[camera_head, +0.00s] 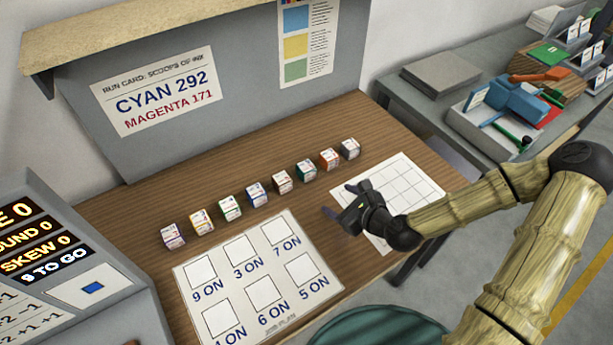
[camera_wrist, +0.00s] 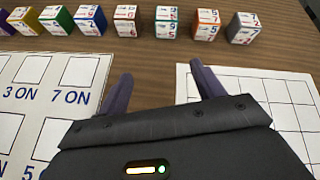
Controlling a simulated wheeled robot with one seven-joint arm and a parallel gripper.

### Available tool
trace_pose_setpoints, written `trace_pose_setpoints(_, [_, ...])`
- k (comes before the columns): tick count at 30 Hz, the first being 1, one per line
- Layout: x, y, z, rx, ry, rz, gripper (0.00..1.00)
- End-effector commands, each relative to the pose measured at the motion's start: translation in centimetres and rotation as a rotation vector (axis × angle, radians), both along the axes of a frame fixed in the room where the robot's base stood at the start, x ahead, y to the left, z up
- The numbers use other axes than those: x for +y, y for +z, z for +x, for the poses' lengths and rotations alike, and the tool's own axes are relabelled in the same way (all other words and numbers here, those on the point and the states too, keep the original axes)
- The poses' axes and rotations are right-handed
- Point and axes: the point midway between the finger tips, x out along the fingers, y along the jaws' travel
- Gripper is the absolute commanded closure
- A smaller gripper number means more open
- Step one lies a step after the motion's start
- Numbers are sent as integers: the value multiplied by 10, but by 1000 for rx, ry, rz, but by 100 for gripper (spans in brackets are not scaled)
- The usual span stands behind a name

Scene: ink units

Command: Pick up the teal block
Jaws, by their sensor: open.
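The teal block (camera_head: 306,169) is a small cube with white printed faces and a dark teal side. It stands in a row on the wooden table, between a cream-brown block (camera_head: 282,181) and an orange block (camera_head: 329,158). By its place in the row, it is the mostly white teal block (camera_wrist: 166,22) in the wrist view, where little teal shows. My gripper (camera_head: 340,200) is open and empty, on the near side of the row and apart from it. In the wrist view its two fingers (camera_wrist: 160,74) point toward the row, roughly in line with the teal block.
Purple (camera_head: 173,236), yellow (camera_head: 201,221), green (camera_head: 230,207), blue (camera_head: 257,194) and grey (camera_head: 350,148) blocks share the row, with small gaps. A printed card (camera_head: 233,265) lies at front left and a grid sheet (camera_head: 412,190) at right. A grey panel stands behind.

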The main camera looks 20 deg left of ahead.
Motion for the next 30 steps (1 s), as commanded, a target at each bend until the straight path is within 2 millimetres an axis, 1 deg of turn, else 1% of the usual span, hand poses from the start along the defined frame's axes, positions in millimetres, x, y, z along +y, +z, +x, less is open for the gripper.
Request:
trace_pose_setpoints(1, [3, -2, 4, 31, -57, 79, 33])
trace_pose_setpoints(3, [5, 3, 10, 63, -120, 162, 33])
trace_pose_setpoints(6, [6, 7, 14, 85, -164, 223, 33])
trace_pose_setpoints(17, [7, 8, 16, 88, -169, 228, 33])
trace_pose_setpoints(22, [21, 1, 27, 89, -166, 225, 33])
trace_pose_setpoints(30, [55, -17, 55, 88, -167, 226, 33])
